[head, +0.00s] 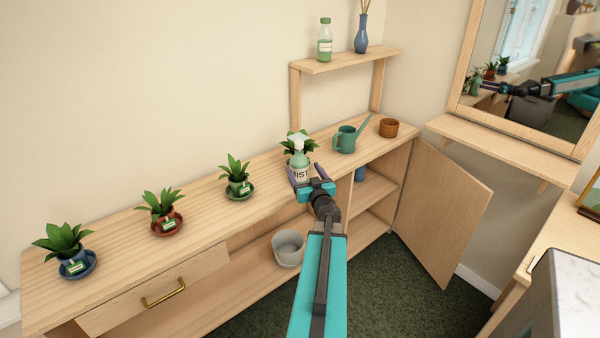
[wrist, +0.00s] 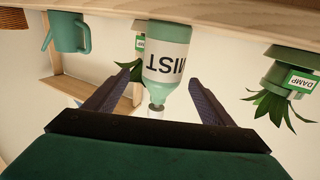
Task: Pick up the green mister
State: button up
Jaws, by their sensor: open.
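The green mister (head: 299,160), a pale green bottle with a white spray head and a label reading "MIST", stands upright on the wooden cabinet top (head: 205,218). My gripper (head: 304,177) is open in front of it. The wrist view is upside down; there the mister (wrist: 166,58) shows between the two spread fingers of my gripper (wrist: 160,88), with a gap on each side. The fingers do not touch it there. My gripper hides part of its lower body in the head view.
A potted plant (head: 289,142) stands close behind the mister. A green watering can (head: 345,139) and a terracotta pot (head: 389,127) stand to its right, a plant on a green saucer (head: 238,190) to its left. Another green bottle (head: 325,42) is on the raised shelf. A cabinet door (head: 440,210) hangs open.

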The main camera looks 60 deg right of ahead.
jog(key=shift+p+x, duration=0.45)
jog(key=shift+x, duration=2.15)
jog(key=shift+a, duration=0.1)
jog(key=shift+c, duration=0.4)
jog(key=c, duration=1.6)
jog(key=shift+r, duration=0.15)
